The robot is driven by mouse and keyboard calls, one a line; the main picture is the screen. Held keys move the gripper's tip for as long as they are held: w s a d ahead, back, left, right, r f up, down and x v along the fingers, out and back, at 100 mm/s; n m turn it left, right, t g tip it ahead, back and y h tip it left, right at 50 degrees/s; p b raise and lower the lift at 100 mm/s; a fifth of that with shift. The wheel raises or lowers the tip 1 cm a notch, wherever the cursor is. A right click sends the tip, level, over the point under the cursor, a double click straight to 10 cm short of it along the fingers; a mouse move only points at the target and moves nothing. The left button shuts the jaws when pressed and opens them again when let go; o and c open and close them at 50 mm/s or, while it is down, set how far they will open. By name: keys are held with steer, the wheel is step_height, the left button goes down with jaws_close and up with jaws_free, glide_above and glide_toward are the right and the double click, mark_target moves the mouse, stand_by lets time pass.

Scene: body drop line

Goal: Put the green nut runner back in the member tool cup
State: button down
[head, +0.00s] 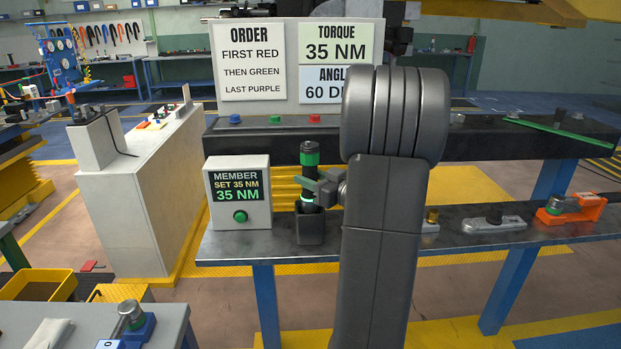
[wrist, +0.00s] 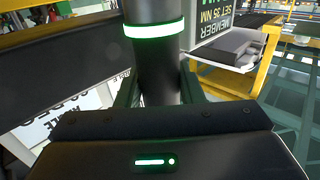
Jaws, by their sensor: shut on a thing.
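The green nut runner (head: 309,157) is a dark upright cylinder with a green band near its top and a lit ring lower down. My gripper (head: 318,188) is shut on its middle, reaching in from the right. The dark square member tool cup (head: 310,228) stands on the bench directly below. The runner's lower end is at the cup's mouth; I cannot tell how deep it sits. In the wrist view the runner (wrist: 156,60) rises between my gripper's fingers (wrist: 160,88), with a glowing white-green band. The cup is not visible there.
The white member box (head: 239,192), reading 35 NM with a green button, stands just left of the cup on the metal bench (head: 270,246). The order board (head: 290,65) is behind.

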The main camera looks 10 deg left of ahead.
steer(key=shift+f+b, duration=0.4)
steer(key=shift+f, duration=0.1)
steer(key=c, duration=0.9)
jaws_free()
steer(key=shift+f, duration=0.1)
steer(key=shift+d, duration=0.15)
steer(key=shift+p+v, duration=0.35)
steer(key=shift+v, duration=3.1)
steer(key=shift+b+x, duration=0.35)
steer(key=shift+x, duration=3.25)
steer(key=shift+s+d, duration=0.1)
steer(key=shift+d, duration=0.05)
